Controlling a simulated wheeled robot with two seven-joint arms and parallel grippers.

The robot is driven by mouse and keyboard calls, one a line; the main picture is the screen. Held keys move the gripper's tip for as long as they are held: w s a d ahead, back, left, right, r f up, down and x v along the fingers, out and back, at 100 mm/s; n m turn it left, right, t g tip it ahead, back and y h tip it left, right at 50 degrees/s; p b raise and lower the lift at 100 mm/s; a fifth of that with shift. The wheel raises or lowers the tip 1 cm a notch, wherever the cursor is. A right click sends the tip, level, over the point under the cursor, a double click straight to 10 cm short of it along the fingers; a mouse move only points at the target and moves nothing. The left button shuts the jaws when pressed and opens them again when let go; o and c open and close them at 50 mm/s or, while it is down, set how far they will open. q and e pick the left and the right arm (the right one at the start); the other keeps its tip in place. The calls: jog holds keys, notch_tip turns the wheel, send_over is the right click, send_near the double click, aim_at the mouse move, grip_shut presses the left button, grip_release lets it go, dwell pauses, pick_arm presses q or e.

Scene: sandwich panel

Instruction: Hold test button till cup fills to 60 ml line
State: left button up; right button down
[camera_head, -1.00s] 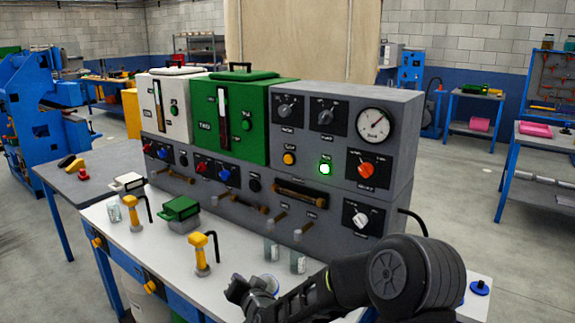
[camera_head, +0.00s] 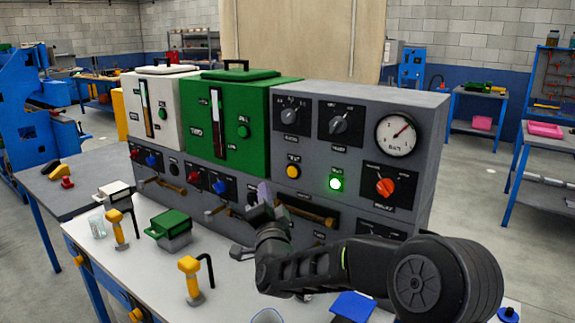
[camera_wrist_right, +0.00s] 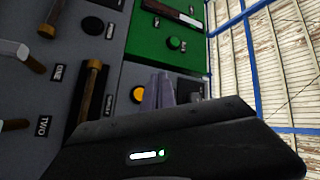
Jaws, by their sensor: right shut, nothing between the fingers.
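My right gripper (camera_head: 265,194) is raised in front of the grey panel (camera_head: 300,125), with its closed fingertips pointing at it, left of and below a yellow button (camera_head: 293,171). In the right wrist view the fingers (camera_wrist_right: 160,90) are together and empty, beside the yellow button (camera_wrist_right: 137,94); contact cannot be told. The button labels are too small to read surely. A black button (camera_head: 252,199) is partly behind the gripper. A clear cup (camera_head: 267,317) shows at the bottom edge, and another (camera_head: 97,226) stands at left; their fill lines cannot be read. My left gripper is not in view.
A lit green light (camera_head: 335,184), an orange knob (camera_head: 385,187) and a gauge (camera_head: 396,135) are on the panel. Yellow-handled taps (camera_head: 189,280) and a green-lidded box (camera_head: 171,229) stand on the white bench. My arm hides the bench below the panel's right side.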

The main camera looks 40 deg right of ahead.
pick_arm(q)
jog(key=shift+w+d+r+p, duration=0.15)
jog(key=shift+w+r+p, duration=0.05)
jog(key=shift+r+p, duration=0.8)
pick_arm(e)
send_near(287, 170)
jog(key=shift+w+d+r, duration=0.2)
jog(key=shift+w+r, duration=0.05)
jog(key=shift+w, duration=0.55)
jog(key=shift+w+d+r, duration=0.2)
jog(key=shift+w+r, duration=0.05)
jog(key=shift+w, duration=0.55)
jog(key=shift+w+d+r, duration=0.2)
jog(key=shift+w+r, duration=0.05)
jog(key=shift+w, duration=0.55)
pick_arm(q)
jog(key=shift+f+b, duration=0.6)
pick_arm(e)
jog(key=shift+w+d, duration=0.1)
jog(key=shift+d, duration=0.35)
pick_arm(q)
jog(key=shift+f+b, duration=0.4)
pick_arm(e)
jog(key=shift+w+d, duration=0.1)
jog(key=shift+d, duration=0.35)
dwell(2.3)
